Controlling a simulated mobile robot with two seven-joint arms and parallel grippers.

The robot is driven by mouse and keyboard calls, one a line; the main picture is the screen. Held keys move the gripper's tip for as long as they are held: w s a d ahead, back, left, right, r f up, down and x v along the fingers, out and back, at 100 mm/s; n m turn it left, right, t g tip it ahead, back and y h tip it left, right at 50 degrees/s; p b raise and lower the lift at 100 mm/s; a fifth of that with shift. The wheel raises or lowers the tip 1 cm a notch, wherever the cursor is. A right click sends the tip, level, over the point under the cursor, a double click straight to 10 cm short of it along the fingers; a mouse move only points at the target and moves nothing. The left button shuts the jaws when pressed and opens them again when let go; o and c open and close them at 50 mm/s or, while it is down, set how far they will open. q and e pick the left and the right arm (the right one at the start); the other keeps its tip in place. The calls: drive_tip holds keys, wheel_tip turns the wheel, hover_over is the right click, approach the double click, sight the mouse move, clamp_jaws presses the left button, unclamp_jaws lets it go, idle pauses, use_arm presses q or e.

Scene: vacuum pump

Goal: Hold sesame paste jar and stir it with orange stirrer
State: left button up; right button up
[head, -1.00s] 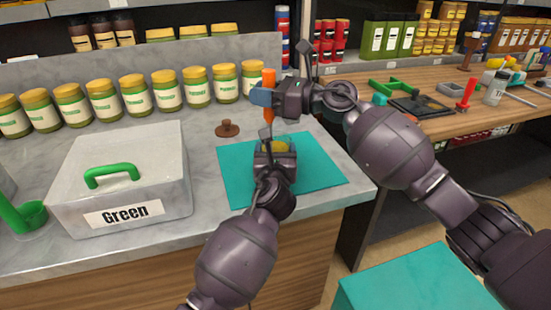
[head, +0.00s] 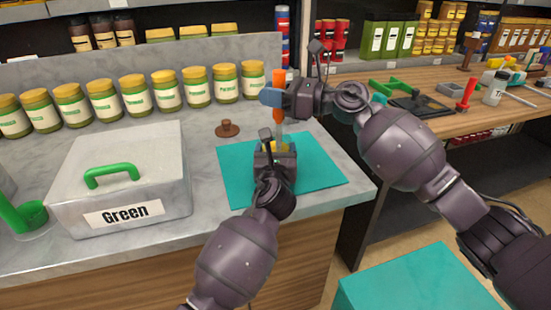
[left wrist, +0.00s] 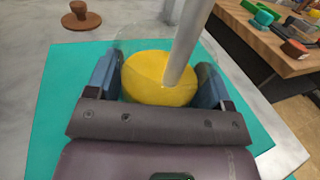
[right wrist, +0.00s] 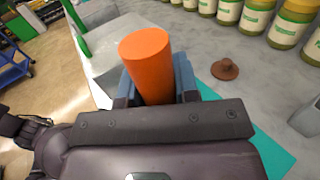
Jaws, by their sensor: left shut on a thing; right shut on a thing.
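The sesame paste jar stands over the teal mat (head: 325,165), its open top filled with yellow paste (left wrist: 150,88). My left gripper (left wrist: 160,82) is shut on the jar from both sides. In the head view this gripper (head: 272,150) hides most of the jar. My right gripper (head: 277,97) is shut on the orange handle of the stirrer (head: 279,79), above the jar. The handle also shows in the right wrist view (right wrist: 147,55). The stirrer's grey shaft (left wrist: 186,48) slants down into the paste near the middle; its lower end is hidden.
A brown lid (head: 227,129) lies on the marble counter left of the mat. A white box labelled Green (head: 160,165) stands further left. Several yellow-lidded jars (head: 165,90) line the back. A wooden table (head: 440,120) with tools is at the right.

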drive_tip(key=shift+w+d, duration=0.3)
drive_tip(key=shift+w, duration=0.3)
drive_tip(key=shift+a, duration=0.1)
drive_tip(key=shift+w+x, duration=0.2)
drive_tip(key=shift+x, duration=0.7)
drive_tip(key=shift+s+a, duration=0.2)
drive_tip(key=shift+s, duration=0.25)
drive_tip(key=shift+s+a, duration=0.2)
drive_tip(key=shift+s, duration=0.25)
drive_tip(key=shift+d, duration=0.15)
drive_tip(key=shift+s+d, duration=0.45)
drive_tip(key=shift+d, duration=0.3)
